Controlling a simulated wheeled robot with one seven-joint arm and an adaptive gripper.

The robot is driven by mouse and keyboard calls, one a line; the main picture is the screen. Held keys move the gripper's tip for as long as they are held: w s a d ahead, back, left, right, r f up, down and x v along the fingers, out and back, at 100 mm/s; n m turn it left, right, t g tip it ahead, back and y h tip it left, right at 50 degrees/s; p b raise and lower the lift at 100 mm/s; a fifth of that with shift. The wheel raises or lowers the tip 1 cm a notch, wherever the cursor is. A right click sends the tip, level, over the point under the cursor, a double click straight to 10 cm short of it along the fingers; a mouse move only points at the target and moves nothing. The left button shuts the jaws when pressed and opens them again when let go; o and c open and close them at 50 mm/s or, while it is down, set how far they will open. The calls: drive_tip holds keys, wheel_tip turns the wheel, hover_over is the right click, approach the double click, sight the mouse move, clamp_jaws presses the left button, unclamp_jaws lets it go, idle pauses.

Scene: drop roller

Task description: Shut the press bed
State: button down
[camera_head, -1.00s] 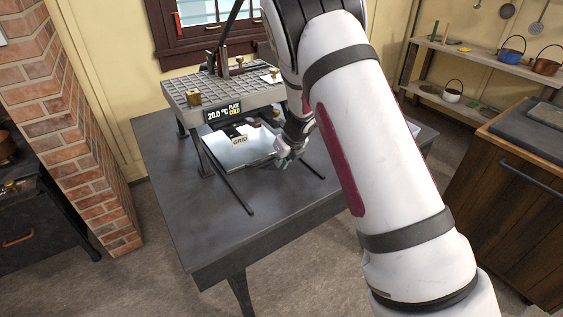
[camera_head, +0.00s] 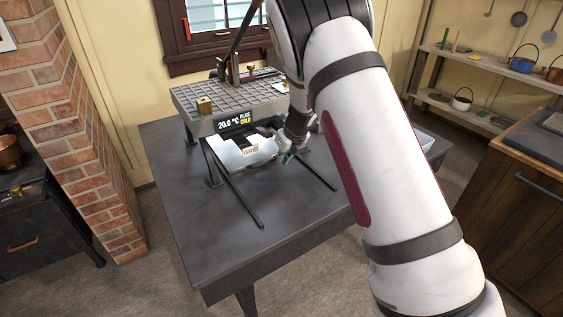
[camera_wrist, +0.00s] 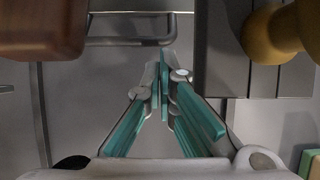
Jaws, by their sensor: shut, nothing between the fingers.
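The press (camera_head: 225,105) stands on a dark table, its display reading 20.0 °C, plate cold. Its pale press bed (camera_head: 225,158), with a GRID label, sticks out part way from under the top plate, between two dark rails (camera_head: 238,190). My gripper (camera_head: 285,158) is low beside the bed's right front; the arm hides part of the press's right side. In the wrist view the teal-padded fingers (camera_wrist: 163,75) are shut and empty. Their tips are close to the right end of a dark bar handle (camera_wrist: 125,42); I cannot tell whether they touch it.
The table (camera_head: 225,265) is clear in front of the rails. A brass knob (camera_wrist: 265,35) and a copper-brown object (camera_wrist: 40,28) show near the wrist. A wooden cabinet (camera_head: 505,215) stands to the right, a brick column (camera_head: 85,150) to the left.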

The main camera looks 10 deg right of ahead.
drive_tip(key=s+a+r+n+g+y+p, duration=0.1)
drive_tip(key=s+a+r+n+y+p, duration=0.1)
drive_tip(key=s+r+n, duration=1.8)
drive_tip(key=s+d+r+n+h, duration=0.1)
drive_tip(key=s+n, duration=0.3)
drive_tip(key=s, duration=0.5)
drive_tip(key=s+d+r+n+h+p, duration=0.1)
drive_tip(key=s+r+n, duration=0.3)
drive_tip(key=s, duration=0.5)
drive_tip(key=s+d+r+n+h, duration=0.1)
drive_tip(key=s+n, duration=0.3)
drive_tip(key=s, duration=0.5)
drive_tip(key=shift+d+r+h, duration=0.15)
drive_tip(key=shift+r+h, duration=0.15)
drive_tip(key=shift+r, duration=0.45)
